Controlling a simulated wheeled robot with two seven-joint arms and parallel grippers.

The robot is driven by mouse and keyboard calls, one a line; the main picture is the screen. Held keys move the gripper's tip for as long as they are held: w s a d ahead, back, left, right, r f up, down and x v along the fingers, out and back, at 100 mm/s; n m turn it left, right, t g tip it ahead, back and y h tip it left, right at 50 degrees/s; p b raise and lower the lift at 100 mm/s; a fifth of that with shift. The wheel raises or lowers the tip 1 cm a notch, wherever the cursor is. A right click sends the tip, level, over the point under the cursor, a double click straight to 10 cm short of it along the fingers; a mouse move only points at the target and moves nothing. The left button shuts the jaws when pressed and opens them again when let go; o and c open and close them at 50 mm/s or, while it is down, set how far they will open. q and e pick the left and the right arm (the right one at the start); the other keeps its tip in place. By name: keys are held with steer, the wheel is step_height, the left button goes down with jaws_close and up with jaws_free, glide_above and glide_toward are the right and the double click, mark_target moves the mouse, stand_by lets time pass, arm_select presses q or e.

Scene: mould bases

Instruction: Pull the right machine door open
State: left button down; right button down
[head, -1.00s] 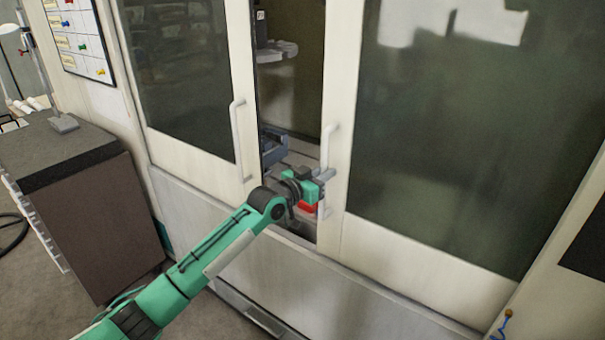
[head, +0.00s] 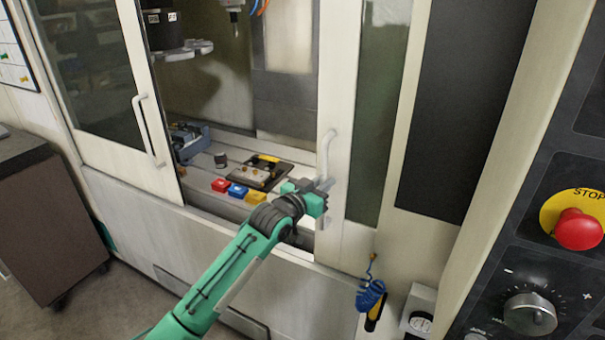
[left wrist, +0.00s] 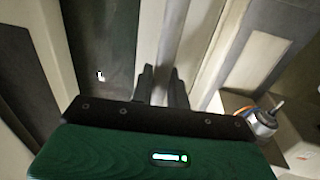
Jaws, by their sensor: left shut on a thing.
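The right machine door (head: 346,120) is a white-framed sliding door with a dark window. It stands to the right of a wide opening into the machine. Its white vertical handle (head: 326,158) is on the door's left edge. My left gripper (head: 322,190) is shut on the lower part of this handle. In the left wrist view, the dark fingers of the gripper (left wrist: 162,88) are on either side of the pale handle bar (left wrist: 172,45). The left machine door (head: 100,80), with its own handle (head: 148,130), stands left of the opening. My right gripper is not in view.
A control panel with a red stop button (head: 578,229) is at the right. A dark cabinet (head: 50,215) stands at the left.

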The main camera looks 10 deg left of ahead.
mark_target(361, 180)
arm_select(q)
steer(key=d, duration=0.1)
steer(key=s+d, duration=0.1)
steer(key=d, duration=0.2)
steer(key=shift+s+d+p, duration=0.3)
steer(key=shift+s+d, duration=0.25)
steer(key=shift+d, duration=0.65)
steer(key=c, duration=1.5)
jaws_free()
steer(key=shift+o, duration=0.2)
steer(key=shift+s, duration=0.15)
steer(key=b+v, duration=0.4)
steer(key=v, duration=0.9)
steer(key=shift+s, duration=0.25)
